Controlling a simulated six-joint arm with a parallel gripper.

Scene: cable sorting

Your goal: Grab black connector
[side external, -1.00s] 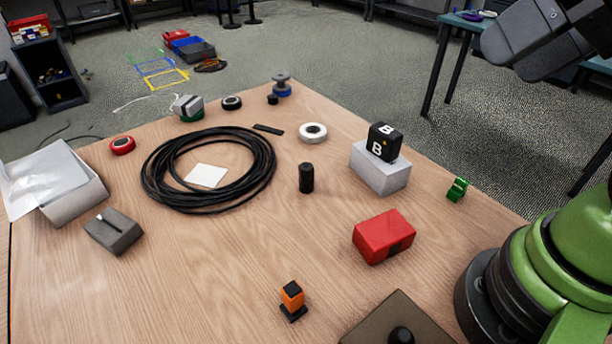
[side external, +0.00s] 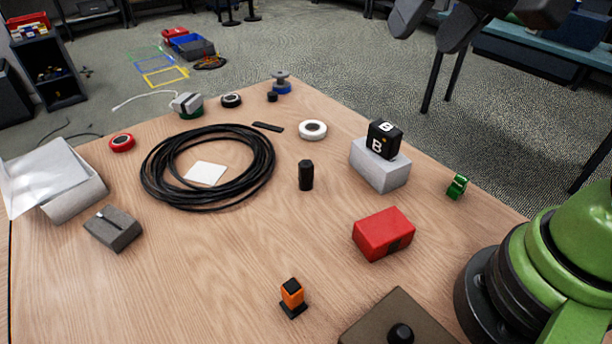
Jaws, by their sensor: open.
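Two black things could be the black connector, and I cannot tell which it is. One is a black cube (side external: 384,140) marked with a white B, sitting on top of a light grey block (side external: 379,172). The other is a small black cylinder (side external: 306,175) standing upright on the wooden table (side external: 215,285), left of the grey block. My gripper (side external: 427,32) shows at the top edge, partly cut off by the frame. Its dark fingers are apart with nothing between them. It is high above the table, apart from both black things.
A black cable coil (side external: 160,190) lies around a white square (side external: 205,173). A red box (side external: 383,233), an orange-and-black piece (side external: 292,295), a green piece (side external: 457,187) and a white roll (side external: 312,130) stand around.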

